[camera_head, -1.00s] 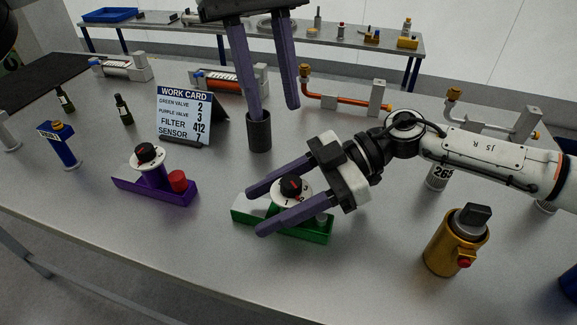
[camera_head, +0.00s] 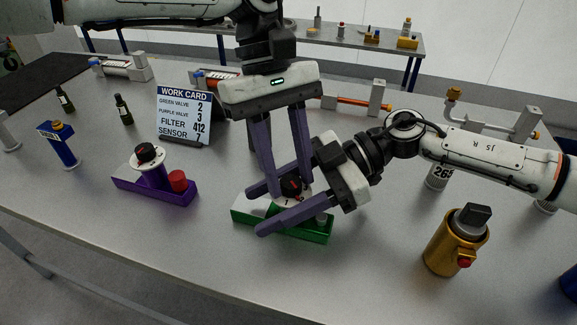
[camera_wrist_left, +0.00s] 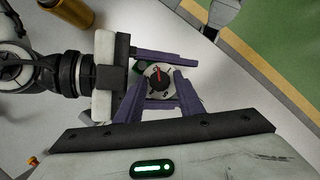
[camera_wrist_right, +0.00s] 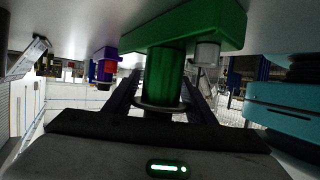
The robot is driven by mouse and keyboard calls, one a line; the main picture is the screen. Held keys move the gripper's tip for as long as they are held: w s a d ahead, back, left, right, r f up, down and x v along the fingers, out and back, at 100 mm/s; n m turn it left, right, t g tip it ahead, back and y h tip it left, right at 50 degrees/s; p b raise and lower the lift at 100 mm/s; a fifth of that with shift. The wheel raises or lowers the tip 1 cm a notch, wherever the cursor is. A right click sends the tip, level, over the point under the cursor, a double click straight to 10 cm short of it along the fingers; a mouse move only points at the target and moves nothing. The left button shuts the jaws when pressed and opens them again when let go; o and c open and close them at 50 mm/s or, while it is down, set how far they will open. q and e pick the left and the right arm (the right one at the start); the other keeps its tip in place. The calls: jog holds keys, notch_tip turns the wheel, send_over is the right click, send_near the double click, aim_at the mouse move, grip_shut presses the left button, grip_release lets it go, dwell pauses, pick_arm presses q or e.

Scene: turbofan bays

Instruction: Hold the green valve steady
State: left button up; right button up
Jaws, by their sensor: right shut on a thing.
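The green valve (camera_head: 318,234) stands on the grey table, with a green base and a white dial with a black knob and red pointer on top; the dial also shows in the left wrist view (camera_wrist_left: 158,76). My right gripper (camera_head: 256,211) reaches in from the right and is shut on the valve's green upright body (camera_wrist_right: 165,75), below the dial. My left gripper (camera_head: 284,187) points down from above, open, its fingers on either side of the knob. I cannot tell whether they touch it. The fingers partly hide the dial.
A work card (camera_head: 184,117) reads green valve 2, purple valve 3. The purple valve (camera_head: 152,190) stands to the left. A gold canister (camera_head: 455,243) stands to the right, near the right arm. The table front is clear.

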pick_arm(q)
jog(key=c, duration=0.8)
jog(key=shift+s+a+n+t+h, duration=0.1)
jog(key=shift+n+t+h, duration=0.35)
jog(key=shift+n, duration=1.1)
jog(key=shift+a+n+t+h, duration=0.1)
jog(key=shift+n+t+h, duration=0.3)
jog(key=shift+n, duration=1.15)
jog(key=o, duration=0.8)
